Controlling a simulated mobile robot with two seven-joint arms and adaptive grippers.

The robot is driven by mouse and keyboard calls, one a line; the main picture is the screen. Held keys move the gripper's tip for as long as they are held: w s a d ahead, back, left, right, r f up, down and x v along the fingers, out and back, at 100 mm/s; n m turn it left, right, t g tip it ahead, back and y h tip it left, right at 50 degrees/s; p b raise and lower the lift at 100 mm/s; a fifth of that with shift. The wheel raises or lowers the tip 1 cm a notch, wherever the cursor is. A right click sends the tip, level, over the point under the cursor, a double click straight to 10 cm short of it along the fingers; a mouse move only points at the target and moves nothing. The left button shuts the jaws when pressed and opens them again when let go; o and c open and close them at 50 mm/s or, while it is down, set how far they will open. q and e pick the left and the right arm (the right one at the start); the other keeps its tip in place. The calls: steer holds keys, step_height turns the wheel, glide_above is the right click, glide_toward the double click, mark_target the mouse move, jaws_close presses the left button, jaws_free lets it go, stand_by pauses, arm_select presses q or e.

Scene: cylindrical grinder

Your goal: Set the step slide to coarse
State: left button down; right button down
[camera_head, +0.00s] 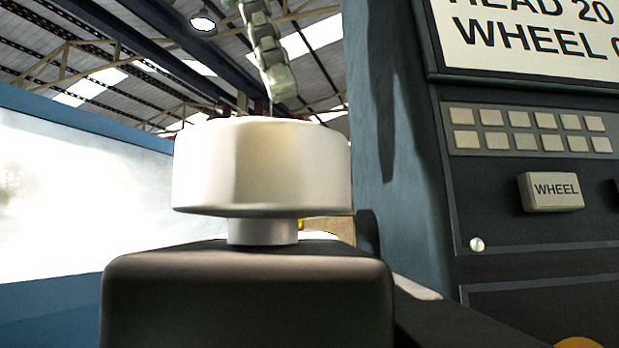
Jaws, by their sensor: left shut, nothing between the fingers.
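I cannot make out the step slide in the head view. A dark control panel (536,225) stands at the right, with rows of small beige keys (530,130) and a larger beige button marked WHEEL (552,191). No coarse marking can be read. I cannot make out the fingers of either gripper in this view.
A wide white cylinder (262,165) on a short neck rises from a dark rounded block (245,298), filling the near middle. A pale segmented piece (267,48) hangs above it. A blue-grey upright (400,130) borders the panel. A lettered sign (540,40) is cut off above.

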arm_select(q)
steer(key=shift+f, duration=0.1)
steer(key=shift+x, duration=4.95)
steer(key=shift+a, duration=1.4)
steer(key=shift+d, duration=0.15)
